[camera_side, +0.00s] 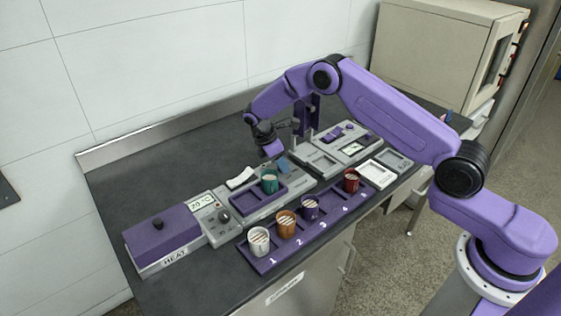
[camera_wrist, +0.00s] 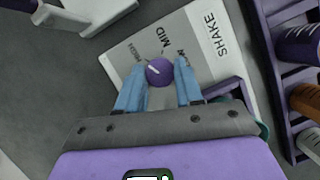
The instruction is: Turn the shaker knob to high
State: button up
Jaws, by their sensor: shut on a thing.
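In the wrist view, the round purple shaker knob (camera_wrist: 160,70) sits on a pale grey panel (camera_wrist: 212,62) marked SHAKE and MID. Two other dial labels are partly hidden and hard to read. The white line on the knob points up and left, toward the label left of MID. My gripper (camera_wrist: 160,80) is shut on the knob, one blue fingertip on each side. In the side view my gripper (camera_side: 280,158) is low over the far end of the shaker (camera_side: 268,204) and hides the knob.
A green cup (camera_side: 269,178) stands on the shaker's purple tray. A numbered purple rack (camera_side: 262,266) in front holds several cups. The heater (camera_side: 160,236) is at left, its dial (camera_side: 224,216) beside it. Another grey device (camera_side: 350,147) stands right. The counter behind is clear.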

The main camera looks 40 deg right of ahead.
jog(key=shift+w+a+n, duration=0.1)
jog(key=shift+n, duration=0.3)
jog(key=o, duration=1)
jog(key=v, duration=1.7)
jog(key=shift+s+r, duration=0.3)
